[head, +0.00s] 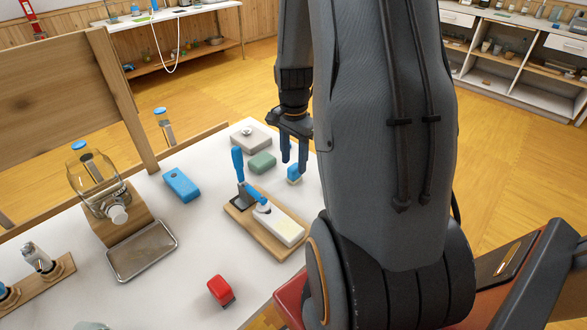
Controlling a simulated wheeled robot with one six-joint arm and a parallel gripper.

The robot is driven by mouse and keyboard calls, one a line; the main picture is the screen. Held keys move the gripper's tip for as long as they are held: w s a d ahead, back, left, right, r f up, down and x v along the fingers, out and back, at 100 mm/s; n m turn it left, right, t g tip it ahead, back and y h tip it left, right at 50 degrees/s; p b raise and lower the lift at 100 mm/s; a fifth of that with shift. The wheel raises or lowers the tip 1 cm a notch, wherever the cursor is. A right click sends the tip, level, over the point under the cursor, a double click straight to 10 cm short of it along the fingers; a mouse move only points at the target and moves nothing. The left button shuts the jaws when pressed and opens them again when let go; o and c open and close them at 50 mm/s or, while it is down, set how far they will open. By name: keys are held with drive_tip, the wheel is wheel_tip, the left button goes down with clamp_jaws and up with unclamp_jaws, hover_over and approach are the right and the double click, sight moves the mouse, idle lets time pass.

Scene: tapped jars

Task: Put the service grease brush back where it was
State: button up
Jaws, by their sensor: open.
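My gripper (293,153) is open, pointing down over the far right part of the white table, with nothing seen between its blue fingers. A white block with a blue fitting (281,226) lies on the same board. I cannot tell for sure which item is the service grease brush.
A glass jar with a tap (93,175) stands on a wooden stand at left, with a metal tray (141,250) beside it. A blue block (181,185), a green block (262,162), a grey block (250,136) and a red item (220,290) lie about.

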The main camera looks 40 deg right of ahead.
sight(294, 167)
wheel_tip(294, 167, up, 8)
drive_tip(key=b, duration=0.1)
drive_tip(key=shift+r, duration=0.1)
idle(0.7)
